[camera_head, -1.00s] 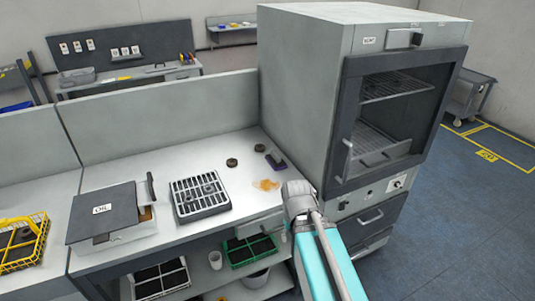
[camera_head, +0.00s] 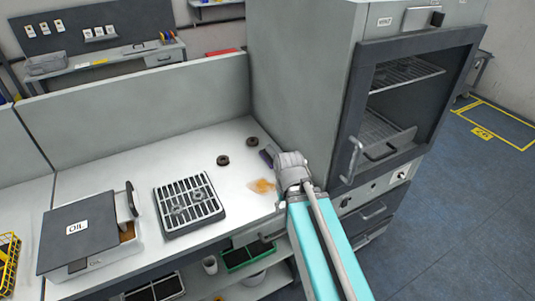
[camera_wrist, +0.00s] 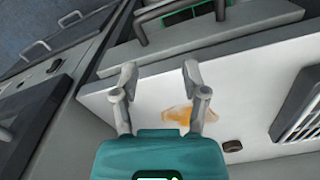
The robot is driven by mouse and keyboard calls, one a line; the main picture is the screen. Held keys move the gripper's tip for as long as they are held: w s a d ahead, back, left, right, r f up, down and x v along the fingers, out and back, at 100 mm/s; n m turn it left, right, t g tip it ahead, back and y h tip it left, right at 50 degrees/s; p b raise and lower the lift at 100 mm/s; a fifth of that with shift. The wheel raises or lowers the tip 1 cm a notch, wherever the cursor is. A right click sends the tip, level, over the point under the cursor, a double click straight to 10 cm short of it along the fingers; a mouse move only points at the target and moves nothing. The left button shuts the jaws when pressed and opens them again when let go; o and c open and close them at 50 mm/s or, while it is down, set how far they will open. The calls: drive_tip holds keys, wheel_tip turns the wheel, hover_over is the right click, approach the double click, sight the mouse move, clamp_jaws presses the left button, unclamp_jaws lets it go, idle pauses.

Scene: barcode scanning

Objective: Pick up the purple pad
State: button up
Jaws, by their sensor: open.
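The purple pad (camera_head: 267,157) is a small dark block with purple on it, lying on the light worktop near the side of the big grey oven. In the head view it is partly hidden by my wrist. My gripper (camera_wrist: 160,72) is open, with its two grey fingers apart and nothing between them in the wrist view. The wrist view does not show the pad; my gripper body covers part of the worktop there. In the head view my arm's end hangs over the worktop's right edge, close to the pad, and the fingers cannot be made out.
An orange-brown stain (camera_head: 262,186) marks the worktop, and two dark round pieces (camera_head: 223,160) lie beyond it. A slotted metal grate (camera_head: 188,203) and a box labelled OIL (camera_head: 78,235) stand to the left. The grey oven (camera_head: 300,80) stands close on the right.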

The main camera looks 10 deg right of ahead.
drive_tip(key=shift+d, duration=0.15)
drive_tip(key=shift+o, duration=1)
drive_tip(key=shift+w, duration=0.1)
wheel_tip(320, 180, up, 14)
drive_tip(key=n+p, duration=0.3)
drive_tip(key=p, duration=1.1)
hover_over(272, 149)
drive_tip(key=shift+f, duration=0.15)
drive_tip(key=shift+f+b, duration=0.15)
drive_tip(key=shift+b, duration=0.15)
wheel_tip(272, 149, down, 8)
drive_tip(key=b, duration=0.8)
drive_tip(key=shift+f, duration=0.2)
drive_tip(key=shift+w+f+b, duration=0.1)
drive_tip(key=shift+f+b, duration=2.5)
drive_tip(key=shift+b, duration=0.15)
